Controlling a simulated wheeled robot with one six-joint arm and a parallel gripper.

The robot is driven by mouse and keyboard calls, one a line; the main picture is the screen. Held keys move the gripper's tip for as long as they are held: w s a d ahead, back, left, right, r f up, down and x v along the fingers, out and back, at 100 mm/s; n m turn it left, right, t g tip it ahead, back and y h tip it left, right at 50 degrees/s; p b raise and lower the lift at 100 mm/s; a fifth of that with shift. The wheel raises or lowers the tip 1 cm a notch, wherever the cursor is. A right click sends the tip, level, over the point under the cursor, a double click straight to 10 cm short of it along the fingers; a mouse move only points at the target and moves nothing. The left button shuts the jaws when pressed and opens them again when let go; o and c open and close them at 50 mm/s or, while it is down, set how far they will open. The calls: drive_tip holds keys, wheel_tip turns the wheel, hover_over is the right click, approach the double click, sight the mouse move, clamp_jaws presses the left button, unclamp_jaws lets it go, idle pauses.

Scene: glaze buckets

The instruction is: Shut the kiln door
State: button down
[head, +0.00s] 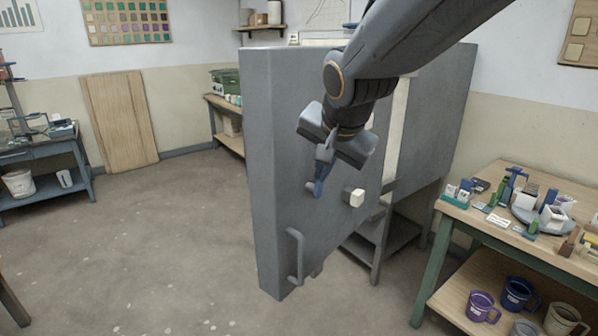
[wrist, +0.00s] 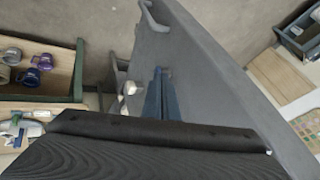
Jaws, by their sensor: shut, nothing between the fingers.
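The kiln door (head: 272,150) is a tall grey slab standing open, swung out from the grey kiln body (head: 440,105). A strip of pale interior (head: 397,125) shows between them. A grey bar handle (head: 295,258) is low on the door's face, and it also shows at the top of the wrist view (wrist: 152,18). A pale knob (head: 356,197) sticks out beside my gripper. My gripper (head: 318,190) is shut and empty, pointing down in front of the door's face. In the wrist view its fingers (wrist: 165,95) lie over the door; I cannot tell whether they touch it.
A wooden workbench (head: 480,225) with small tools stands at right, mugs (head: 482,305) on its lower shelf. A blue-grey table (head: 45,155) is at far left. A wooden board (head: 118,120) leans on the back wall. The floor (head: 170,240) left of the door is clear.

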drive_tip(key=r, duration=0.1)
approach(296, 188)
wheel_tip(296, 188, down, 3)
drive_tip(key=d, duration=0.3)
drive_tip(key=shift+w+a+f+p, duration=0.2)
drive_tip(key=shift+w+a+p, duration=0.15)
drive_tip(key=shift+w+a, duration=0.4)
drive_tip(key=shift+w+a+f+p, duration=0.15)
drive_tip(key=shift+w+a+p, duration=0.25)
drive_tip(key=shift+a, duration=0.6)
drive_tip(key=shift+w, duration=0.15)
